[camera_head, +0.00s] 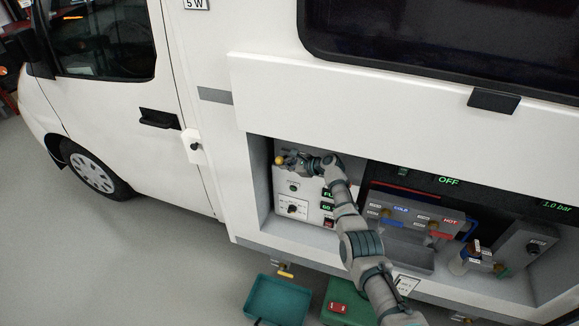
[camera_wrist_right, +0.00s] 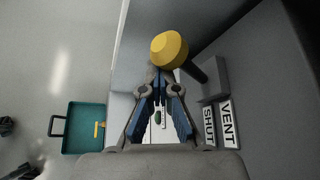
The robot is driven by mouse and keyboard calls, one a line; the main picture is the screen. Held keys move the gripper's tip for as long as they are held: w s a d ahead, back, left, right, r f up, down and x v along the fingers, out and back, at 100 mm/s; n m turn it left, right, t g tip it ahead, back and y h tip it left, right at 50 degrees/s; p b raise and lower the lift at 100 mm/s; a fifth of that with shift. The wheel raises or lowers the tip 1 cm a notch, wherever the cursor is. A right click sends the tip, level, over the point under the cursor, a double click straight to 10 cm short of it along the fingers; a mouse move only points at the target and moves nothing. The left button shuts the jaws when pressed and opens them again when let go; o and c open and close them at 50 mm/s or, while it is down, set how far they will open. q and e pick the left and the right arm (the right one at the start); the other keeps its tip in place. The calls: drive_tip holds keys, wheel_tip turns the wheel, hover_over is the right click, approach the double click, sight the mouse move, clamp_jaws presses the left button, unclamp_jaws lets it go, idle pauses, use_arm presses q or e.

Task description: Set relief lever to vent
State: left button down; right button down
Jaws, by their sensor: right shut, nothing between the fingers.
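Beside the block are a SHUT label (camera_wrist_right: 209,126) and a VENT label (camera_wrist_right: 228,124). I cannot tell which label the lever points to. My right gripper (camera_wrist_right: 160,76) is shut and empty, its fingertips right at the knob; whether they touch it is unclear. My left gripper is not in view.
The white control box (camera_head: 291,208) has a dial and green displays. Right of it are the COLD and HOT valves (camera_head: 402,213) and another valve (camera_head: 475,254). The raised white flap (camera_head: 340,105) overhangs the bay. Teal (camera_head: 278,300) and green trays lie on the floor.

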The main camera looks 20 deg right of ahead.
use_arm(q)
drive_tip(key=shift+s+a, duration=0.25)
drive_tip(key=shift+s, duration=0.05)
use_arm(e)
drive_tip(key=s+d+r, duration=0.2)
drive_tip(key=s+d, duration=0.9)
drive_tip(key=shift+s+d, duration=0.4)
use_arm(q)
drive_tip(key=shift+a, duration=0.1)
use_arm(e)
drive_tip(key=shift+a, duration=0.15)
